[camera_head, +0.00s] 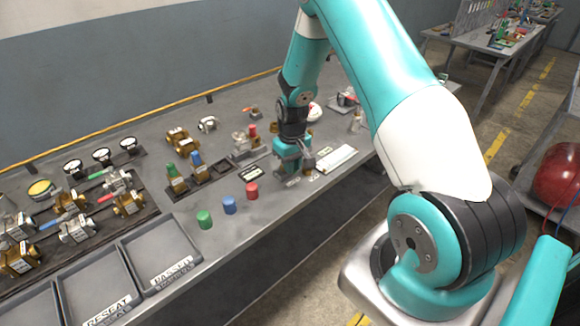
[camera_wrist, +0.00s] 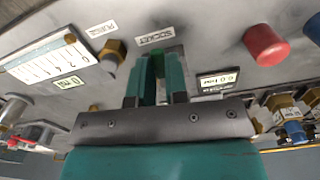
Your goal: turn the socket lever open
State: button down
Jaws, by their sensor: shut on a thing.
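My gripper (camera_head: 290,150) points down at the bench near its front edge. In the wrist view my gripper (camera_wrist: 162,72) has its two teal fingers close together at a plate labelled SOCKET (camera_wrist: 156,38). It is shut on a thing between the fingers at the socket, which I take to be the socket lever. The fingers hide almost all of it, so its angle cannot be told. In the head view the socket is hidden behind my gripper.
A red cap (camera_head: 252,190), a blue cap (camera_head: 229,204) and a green cap (camera_head: 204,219) stand left of my gripper. A white gauge panel (camera_head: 336,157) lies to its right. Several brass valves fill the left side. Trays (camera_head: 158,255) line the front edge.

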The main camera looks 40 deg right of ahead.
jog(key=shift+d+n, duration=0.3)
jog(key=shift+n, duration=0.4)
jog(key=c, duration=1.1)
grip_release()
notch_tip(320, 180, up, 18)
jog(key=b, duration=0.3)
jog(key=shift+f, duration=0.25)
